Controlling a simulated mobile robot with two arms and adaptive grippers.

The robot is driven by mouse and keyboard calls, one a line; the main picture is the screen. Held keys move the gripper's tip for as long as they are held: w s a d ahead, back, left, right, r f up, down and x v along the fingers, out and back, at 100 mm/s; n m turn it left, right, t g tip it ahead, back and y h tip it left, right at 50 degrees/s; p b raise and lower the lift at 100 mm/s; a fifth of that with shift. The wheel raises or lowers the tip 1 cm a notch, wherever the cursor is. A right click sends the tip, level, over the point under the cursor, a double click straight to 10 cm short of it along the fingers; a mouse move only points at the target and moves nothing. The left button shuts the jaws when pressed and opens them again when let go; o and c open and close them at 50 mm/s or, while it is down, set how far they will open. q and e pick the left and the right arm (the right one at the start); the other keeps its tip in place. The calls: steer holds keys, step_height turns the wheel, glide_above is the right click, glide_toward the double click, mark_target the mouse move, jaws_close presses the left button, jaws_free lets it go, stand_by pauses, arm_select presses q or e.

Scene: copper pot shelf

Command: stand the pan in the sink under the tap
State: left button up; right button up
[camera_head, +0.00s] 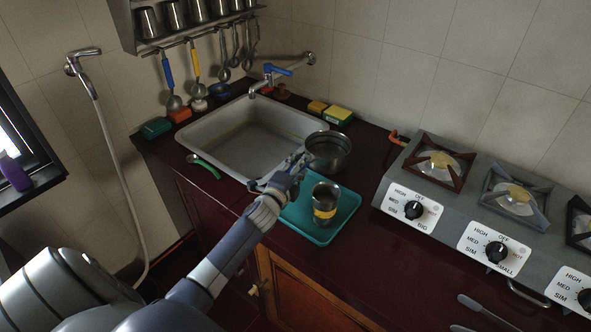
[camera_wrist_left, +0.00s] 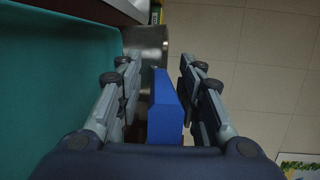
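The pan (camera_head: 328,152) is a round dark metal vessel standing on the counter just right of the sink (camera_head: 250,150). The tap (camera_head: 281,70), with a blue lever, reaches out from the wall over the back of the sink. My left gripper (camera_head: 298,165) is at the pan's near left side. In the left wrist view its fingers (camera_wrist_left: 158,75) are apart on either side of a blue handle (camera_wrist_left: 165,108), with a gap on the left. Part of the metal pan (camera_wrist_left: 150,42) shows beyond the fingertips. The head view hides the handle behind the gripper.
A teal tray (camera_head: 345,218) with a metal cup (camera_head: 325,200) lies close in front of the pan. A grey stove (camera_head: 455,200) stands to the right. Sponges (camera_head: 338,115) lie behind the pan. A green-handled spoon (camera_head: 203,165) lies left of the sink, whose basin looks empty.

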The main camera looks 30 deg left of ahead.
arm_select(q)
steer(key=shift+s+r, duration=0.1)
steer(key=shift+r, duration=0.05)
steer(key=b+v, duration=0.1)
steer(key=v, duration=0.9)
steer(key=shift+s+d, duration=0.1)
steer(key=shift+s, duration=0.3)
steer(key=shift+s+d+r, duration=0.1)
steer(key=shift+s+r, duration=0.05)
steer(key=shift+s, duration=0.35)
